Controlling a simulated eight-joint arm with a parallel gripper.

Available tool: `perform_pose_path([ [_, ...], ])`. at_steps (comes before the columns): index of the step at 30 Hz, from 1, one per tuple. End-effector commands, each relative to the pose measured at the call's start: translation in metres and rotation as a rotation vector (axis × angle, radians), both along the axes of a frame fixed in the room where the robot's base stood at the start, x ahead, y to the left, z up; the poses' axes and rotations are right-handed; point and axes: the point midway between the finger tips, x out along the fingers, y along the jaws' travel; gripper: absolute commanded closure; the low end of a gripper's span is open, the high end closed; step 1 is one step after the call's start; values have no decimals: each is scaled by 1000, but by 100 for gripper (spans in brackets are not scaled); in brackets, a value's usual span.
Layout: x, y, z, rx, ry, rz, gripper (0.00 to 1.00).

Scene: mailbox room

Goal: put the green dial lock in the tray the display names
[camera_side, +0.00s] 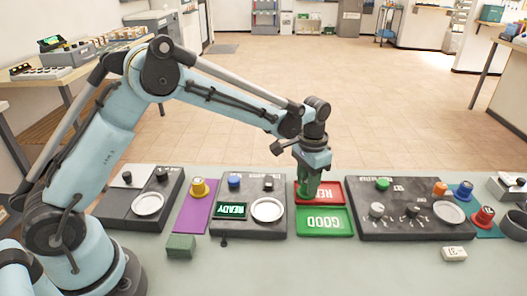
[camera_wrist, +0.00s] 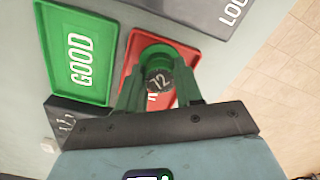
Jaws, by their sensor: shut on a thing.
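My gripper (camera_side: 309,186) is over the red tray (camera_side: 333,190) in the side view. In the wrist view, my gripper (camera_wrist: 160,92) is shut on the green dial lock (camera_wrist: 156,53), which has a dark dial face marked 72. The lock is over or in the red tray (camera_wrist: 131,52); I cannot tell whether it touches the tray floor. The tray's lettering is partly hidden. The green tray (camera_side: 325,233), marked GOOD, lies in front of the red one in the side view and also shows in the wrist view (camera_wrist: 94,82). The display (camera_side: 231,210) reads READY.
A dark panel (camera_side: 246,181) with a round white dish (camera_side: 267,209) stands left of the trays. Another panel (camera_side: 414,234) with knobs stands right. A green block (camera_side: 181,246) and a white block (camera_side: 454,254) lie near the front. The green tray is empty.

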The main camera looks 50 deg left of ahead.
Motion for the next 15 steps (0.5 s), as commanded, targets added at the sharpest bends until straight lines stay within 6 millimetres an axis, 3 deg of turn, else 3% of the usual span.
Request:
perform_pose_path([
  [3,0,0,0,0,0,0,95],
  [4,0,0,0,0,0,0,62],
  [9,0,0,0,0,0,0,36],
  [15,0,0,0,0,0,0,35],
])
